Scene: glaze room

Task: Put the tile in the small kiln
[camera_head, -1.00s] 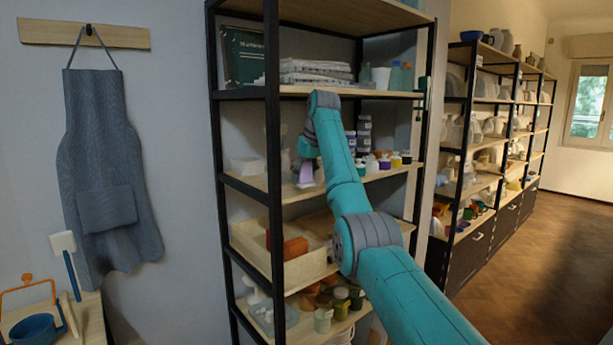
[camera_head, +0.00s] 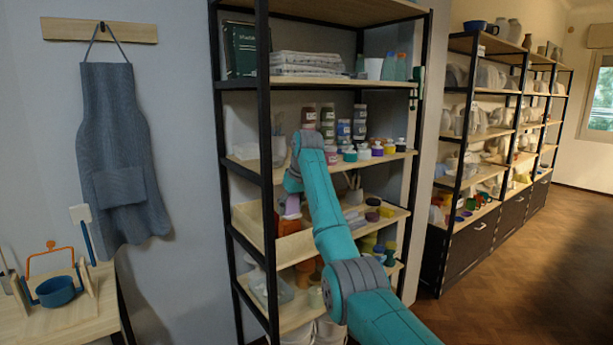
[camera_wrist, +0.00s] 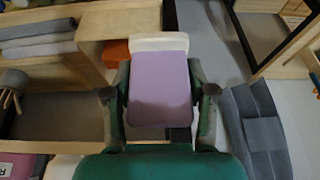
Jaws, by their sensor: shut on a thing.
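The tile (camera_wrist: 160,88) is a flat lilac piece with a white far edge, held between the two fingers of my gripper (camera_wrist: 160,100) in the wrist view. In the head view the lilac tile (camera_head: 292,206) shows below the end of my arm, in front of the shelf unit, beside a wooden box and an orange block. My gripper is shut on the tile. The fingers are mostly hidden by my arm in the head view. I cannot make out a small kiln in either view.
The black-framed shelf unit (camera_head: 265,180) holds jars, folded cloths and a wooden box (camera_head: 290,247). A grey apron (camera_head: 120,155) hangs on the wall at left. A blue pot (camera_head: 55,291) stands on a low table. More shelves line the right; the floor (camera_head: 520,285) there is clear.

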